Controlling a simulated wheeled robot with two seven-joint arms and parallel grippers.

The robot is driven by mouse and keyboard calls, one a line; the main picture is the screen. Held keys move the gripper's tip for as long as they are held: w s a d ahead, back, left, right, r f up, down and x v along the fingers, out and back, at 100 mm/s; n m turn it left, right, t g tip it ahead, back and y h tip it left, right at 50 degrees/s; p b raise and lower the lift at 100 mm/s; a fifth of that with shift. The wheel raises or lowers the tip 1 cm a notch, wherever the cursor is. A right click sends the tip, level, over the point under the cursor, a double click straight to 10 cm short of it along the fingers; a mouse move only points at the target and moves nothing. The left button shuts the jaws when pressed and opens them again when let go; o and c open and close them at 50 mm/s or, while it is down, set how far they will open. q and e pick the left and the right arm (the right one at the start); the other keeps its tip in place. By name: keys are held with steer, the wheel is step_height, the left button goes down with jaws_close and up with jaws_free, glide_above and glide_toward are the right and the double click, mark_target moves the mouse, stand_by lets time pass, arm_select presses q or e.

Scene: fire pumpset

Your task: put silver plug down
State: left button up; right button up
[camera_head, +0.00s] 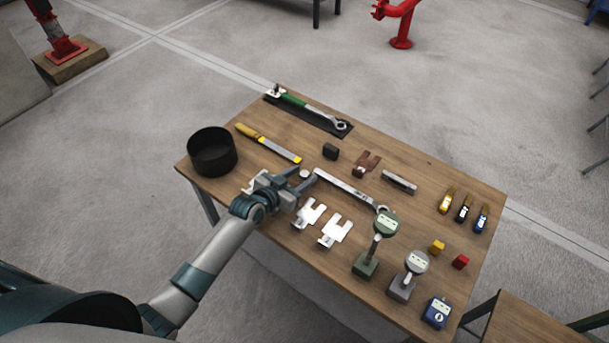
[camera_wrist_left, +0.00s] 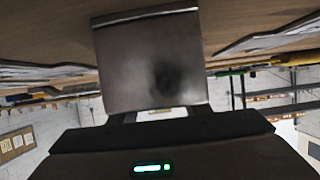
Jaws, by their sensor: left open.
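The silver plug (camera_head: 304,174) is a small, light round piece at the wooden table's left-middle part, just at the fingertips of my left gripper (camera_head: 298,178). In the left wrist view a smooth grey metal body, which looks like the plug (camera_wrist_left: 150,65), fills the upper middle, with its far end at the table top (camera_wrist_left: 60,40). My left gripper is open, with its fingers around or beside the plug; whether they touch it cannot be told. My right gripper is not in view.
A black round bin (camera_head: 212,152) stands on the left of the table. A yellow-handled file (camera_head: 268,143) lies behind the gripper, a long wrench (camera_head: 350,190) to its right. Two silver forked plates (camera_head: 323,224) lie in front. Gauges on stands (camera_head: 366,264) are at the front right.

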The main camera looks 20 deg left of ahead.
arm_select(q)
jaws_close()
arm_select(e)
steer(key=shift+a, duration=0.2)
arm_select(q)
steer(key=shift+r, duration=0.2)
steer(key=shift+r, duration=0.65)
step_height(320, 180, up, 3)
steer(key=shift+f, duration=0.15)
steer(key=s+d+r, duration=0.4)
steer(key=s+r, duration=0.2)
steer(key=s, duration=0.4)
steer(key=shift+s+d+r, duration=0.2)
steer(key=shift+s+r, duration=0.15)
steer(key=shift+s, duration=0.05)
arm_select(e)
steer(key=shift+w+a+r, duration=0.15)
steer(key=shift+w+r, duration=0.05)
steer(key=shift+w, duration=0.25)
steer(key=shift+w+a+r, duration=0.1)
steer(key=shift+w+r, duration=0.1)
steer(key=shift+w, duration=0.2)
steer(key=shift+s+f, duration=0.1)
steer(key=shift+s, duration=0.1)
